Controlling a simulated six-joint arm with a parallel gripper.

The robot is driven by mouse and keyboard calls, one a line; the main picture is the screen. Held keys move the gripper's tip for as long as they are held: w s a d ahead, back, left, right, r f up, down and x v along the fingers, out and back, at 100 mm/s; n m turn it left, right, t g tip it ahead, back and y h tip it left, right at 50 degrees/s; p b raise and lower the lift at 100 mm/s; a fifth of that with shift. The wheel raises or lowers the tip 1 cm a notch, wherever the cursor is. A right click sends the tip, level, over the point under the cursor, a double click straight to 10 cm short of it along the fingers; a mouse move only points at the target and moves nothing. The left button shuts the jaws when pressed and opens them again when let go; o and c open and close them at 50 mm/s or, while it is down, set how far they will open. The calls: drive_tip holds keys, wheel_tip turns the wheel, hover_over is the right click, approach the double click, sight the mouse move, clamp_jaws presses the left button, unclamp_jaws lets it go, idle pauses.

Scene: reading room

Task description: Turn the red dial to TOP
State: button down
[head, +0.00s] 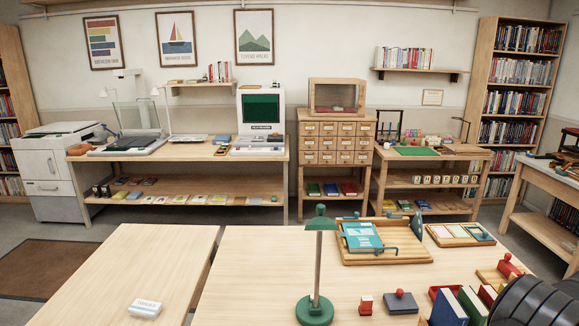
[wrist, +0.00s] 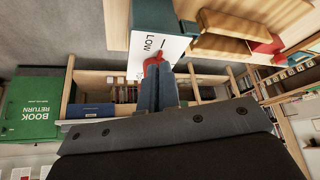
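The red dial (wrist: 153,63) shows in the wrist view, on a white panel (wrist: 143,46) with the word LOW and a short dark mark. The word TOP cannot be seen. My gripper (wrist: 158,72) has its two blue-grey fingers close together, with the tips at the dial. The dial appears to be pinched between the tips, and the fingers hide part of it. In the head view neither the dial nor the fingertips can be made out; a dark part of my arm fills the lower right corner.
The table's left part is mostly clear.

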drive_tip(key=shift+w+a, duration=0.1)
drive_tip(key=shift+a+r, duration=0.15)
drive_tip(key=shift+a, duration=0.1)
wheel_tip(320, 180, up, 6)
drive_tip(key=shift+f, duration=0.15)
idle(0.5)
drive_tip(key=shift+s+d+f, duration=0.25)
drive_tip(key=shift+s+f, duration=0.15)
drive_tip(key=shift+f, duration=0.6)
drive_tip(key=shift+s+d+f, duration=0.3)
drive_tip(key=shift+s+f, duration=0.15)
drive_tip(key=shift+f, duration=0.55)
drive_tip(key=shift+s+d+f, duration=0.25)
drive_tip(key=shift+s+f, duration=0.15)
drive_tip(key=shift+f, duration=0.6)
drive_tip(key=shift+w+d, duration=0.15)
drive_tip(key=shift+w, duration=0.1)
